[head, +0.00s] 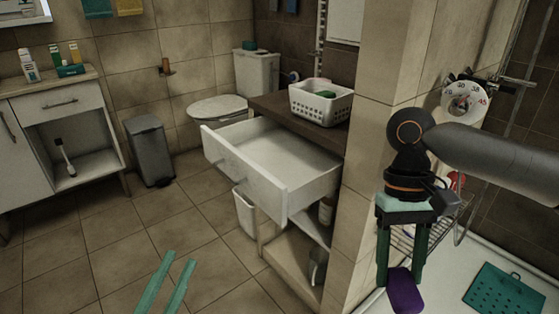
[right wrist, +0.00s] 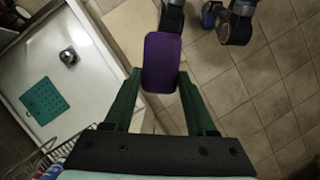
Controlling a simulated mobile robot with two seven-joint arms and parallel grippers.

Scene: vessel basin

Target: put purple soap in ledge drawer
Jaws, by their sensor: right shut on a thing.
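The purple soap (head: 405,292) is held between the fingertips of my right gripper (head: 403,276), which points down beside the tiled wall corner at the right. In the right wrist view the soap (right wrist: 162,62) sits between the green fingers (right wrist: 160,80), above the floor. The ledge drawer (head: 245,178) is white, pulled out, and its visible inside is empty. It is under the brown ledge (head: 262,104), left of my right gripper and beyond the wall corner. My left gripper (head: 181,258) shows at the bottom, its two teal fingers apart with nothing between them.
The tiled wall corner (head: 376,150) stands between the drawer and my right arm. A white basket (head: 322,105) is on the ledge. A shower tray (head: 450,290) with a teal mat (head: 506,290) is at right. Open floor (head: 115,250) lies left of the drawer.

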